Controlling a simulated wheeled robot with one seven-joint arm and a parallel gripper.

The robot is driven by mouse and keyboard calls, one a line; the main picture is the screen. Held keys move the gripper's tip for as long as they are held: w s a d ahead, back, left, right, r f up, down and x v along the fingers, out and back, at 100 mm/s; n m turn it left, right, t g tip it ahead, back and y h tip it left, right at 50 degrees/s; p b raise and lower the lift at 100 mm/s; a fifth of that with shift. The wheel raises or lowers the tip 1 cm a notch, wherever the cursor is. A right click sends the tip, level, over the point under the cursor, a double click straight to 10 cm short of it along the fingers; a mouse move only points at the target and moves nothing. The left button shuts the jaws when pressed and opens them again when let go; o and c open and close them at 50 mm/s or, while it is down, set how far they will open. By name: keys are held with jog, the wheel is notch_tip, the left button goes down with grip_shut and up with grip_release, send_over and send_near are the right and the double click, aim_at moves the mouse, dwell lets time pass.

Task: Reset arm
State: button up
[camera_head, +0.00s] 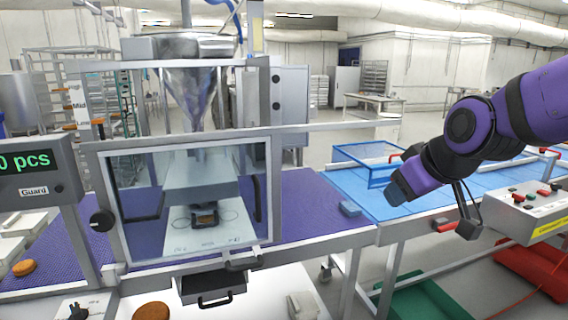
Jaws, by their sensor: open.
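My arm is purple and black and reaches in from the upper right. My gripper (400,187), at its lower left end, hangs above the blue conveyor belt (440,190). Its fingers are small and seen from the side; it is open, and I see nothing held in it.
A machine with a clear guard door (192,200) and a steel hopper (190,90) stands left over a purple belt (310,205). A blue open-framed box (370,160) is behind my gripper. A control box (525,210) stands right. Green (425,298) and red crates (535,270) sit below.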

jog(key=s+d+r+m+g+h, duration=0.1)
jog(key=s+d, duration=0.3)
jog(key=s, duration=0.4)
jog(key=s+d+r+m+g+h, duration=0.1)
jog(key=s+d+m, duration=0.3)
jog(key=s, duration=0.5)
jog(key=shift+d+r+m, duration=0.3)
jog(key=shift+d+r, duration=0.1)
